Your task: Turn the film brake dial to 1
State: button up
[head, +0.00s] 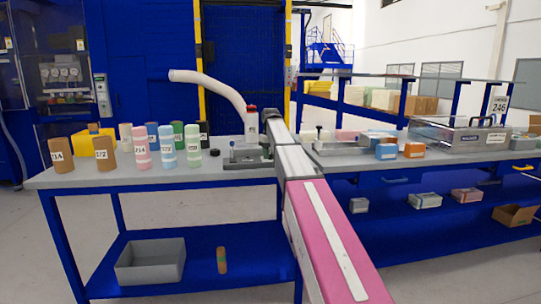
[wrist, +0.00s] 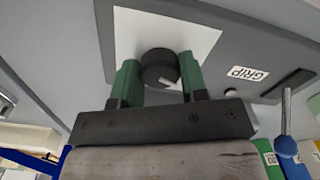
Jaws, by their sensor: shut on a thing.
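In the wrist view, a round black dial (wrist: 159,66) sits on a white square plate (wrist: 203,38) on a grey panel. A short pale mark shows at its lower right edge. My gripper (wrist: 159,72) has its green fingers on either side of the dial and is shut on it. No numbers can be read around the dial. In the head view, my arm reaches over the bench to the grey fixture (head: 245,158); my gripper's fingers and the dial cannot be made out there.
A panel label reads GRIP (wrist: 248,73), beside a dark bar (wrist: 288,86) and a ball-topped metal lever (wrist: 286,97). On the bench (head: 205,176), several coloured rolls (head: 141,148) stand left of the fixture. Small boxes (head: 386,151) and a clear-lidded case (head: 458,137) stand right.

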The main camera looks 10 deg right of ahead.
jog(key=o, duration=0.9)
jog(key=shift+o, duration=0.2)
notch_tip(320, 180, up, 11)
jog(key=shift+f, duration=0.15)
